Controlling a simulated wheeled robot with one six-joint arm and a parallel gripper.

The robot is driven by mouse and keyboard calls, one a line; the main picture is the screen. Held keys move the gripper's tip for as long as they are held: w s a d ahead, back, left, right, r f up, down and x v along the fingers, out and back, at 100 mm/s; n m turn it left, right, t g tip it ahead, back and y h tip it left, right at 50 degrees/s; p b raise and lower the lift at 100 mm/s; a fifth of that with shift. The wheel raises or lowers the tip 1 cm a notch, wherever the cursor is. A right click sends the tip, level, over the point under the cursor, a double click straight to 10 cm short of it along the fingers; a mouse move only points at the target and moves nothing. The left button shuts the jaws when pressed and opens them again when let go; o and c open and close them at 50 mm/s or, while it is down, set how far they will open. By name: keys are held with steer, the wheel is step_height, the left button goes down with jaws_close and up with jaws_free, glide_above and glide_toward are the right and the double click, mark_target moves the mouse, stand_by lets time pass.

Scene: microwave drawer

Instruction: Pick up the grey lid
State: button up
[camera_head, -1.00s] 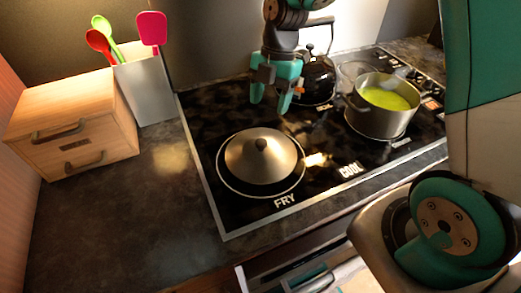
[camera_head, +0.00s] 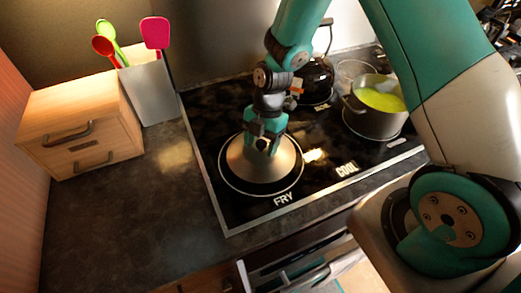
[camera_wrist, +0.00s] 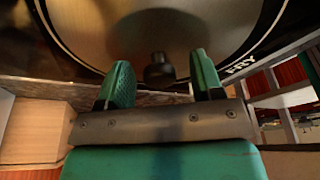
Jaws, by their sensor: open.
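The grey lid (camera_head: 243,168) is a domed metal cone with a dark knob. It lies on the round area marked FRY on the black stove. In the wrist view the lid (camera_wrist: 205,35) fills the top, and its knob (camera_wrist: 158,70) shows between the two teal fingers. My gripper (camera_head: 262,146) is over the top of the lid, pointing down and partly hiding the knob. In the wrist view my gripper (camera_wrist: 160,85) is open, with a finger on each side of the knob and gaps between. I cannot tell how deep the knob sits between them.
A pot of green soup (camera_head: 375,108) and a dark kettle (camera_head: 316,78) stand on the stove's right side. A wooden drawer box (camera_head: 80,125) and a utensil holder (camera_head: 150,88) stand left. The counter (camera_head: 135,215) in front of the box is clear.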

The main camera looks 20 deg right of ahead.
jaws_close()
steer(key=shift+r, duration=0.1)
